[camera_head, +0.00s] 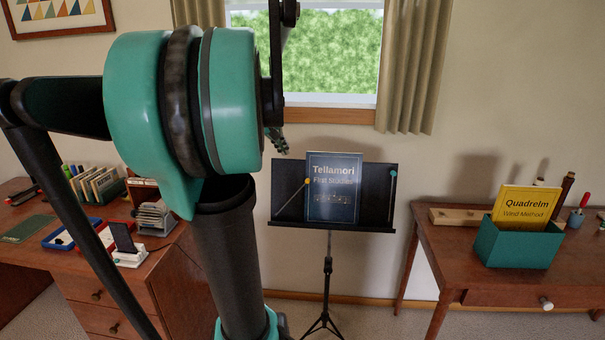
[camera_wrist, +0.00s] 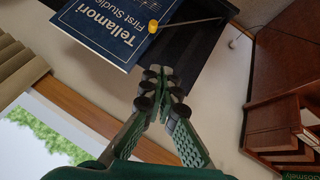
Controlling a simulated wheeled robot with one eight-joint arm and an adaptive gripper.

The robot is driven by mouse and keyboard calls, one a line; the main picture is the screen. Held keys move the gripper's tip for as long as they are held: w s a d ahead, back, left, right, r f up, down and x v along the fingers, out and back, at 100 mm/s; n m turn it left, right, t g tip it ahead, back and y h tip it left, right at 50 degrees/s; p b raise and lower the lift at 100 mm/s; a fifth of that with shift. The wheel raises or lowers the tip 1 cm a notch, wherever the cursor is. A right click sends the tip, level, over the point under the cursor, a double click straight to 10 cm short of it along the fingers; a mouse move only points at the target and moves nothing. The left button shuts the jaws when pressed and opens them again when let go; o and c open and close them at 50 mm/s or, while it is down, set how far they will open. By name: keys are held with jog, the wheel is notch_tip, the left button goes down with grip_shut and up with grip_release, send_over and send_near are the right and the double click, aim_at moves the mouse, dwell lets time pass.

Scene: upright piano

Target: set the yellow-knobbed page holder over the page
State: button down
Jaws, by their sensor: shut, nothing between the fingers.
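The yellow-knobbed page holder (camera_head: 294,197) is a thin rod on the left part of the black music stand (camera_head: 378,205). Its yellow knob is at the left edge of the blue "Tellamori First Studies" book (camera_head: 333,205); the rod slants down and left, away from the page. In the wrist view the yellow knob (camera_wrist: 153,26) shows by the book's edge (camera_wrist: 100,35), with the rod running right. My gripper (camera_wrist: 162,85) is shut and empty, apart from the knob. In the head view my gripper (camera_head: 283,143) is partly hidden by my arm, just above the stand's upper left.
A second holder with a teal knob (camera_head: 393,174) stands nearly upright at the stand's right. A desk with trays (camera_head: 75,233) is at the left. A table (camera_head: 440,262) with a teal box (camera_head: 517,243) holding a yellow book is at the right. A window (camera_head: 335,60) is behind.

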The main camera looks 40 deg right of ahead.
jog(key=d+r, duration=0.1)
send_over(307, 179)
jog(key=w+a, duration=0.2)
notch_tip(307, 179, down, 8)
jog(key=f, duration=0.1)
jog(key=shift+s+d+f, duration=0.1)
jog(key=shift+s+f, duration=0.3)
jog(key=shift+f, duration=0.25)
jog(key=shift+s+d+f, duration=0.1)
jog(key=shift+s+f, duration=0.3)
jog(key=shift+f, duration=0.2)
jog(key=shift+s, duration=0.1)
jog(key=shift+s+d+f, duration=0.35)
jog(key=shift+s+f, duration=0.15)
jog(key=shift+s, duration=0.1)
jog(key=shift+s+d+f, duration=0.3)
jog(key=shift+s+f, duration=0.15)
jog(key=shift+s, duration=0.1)
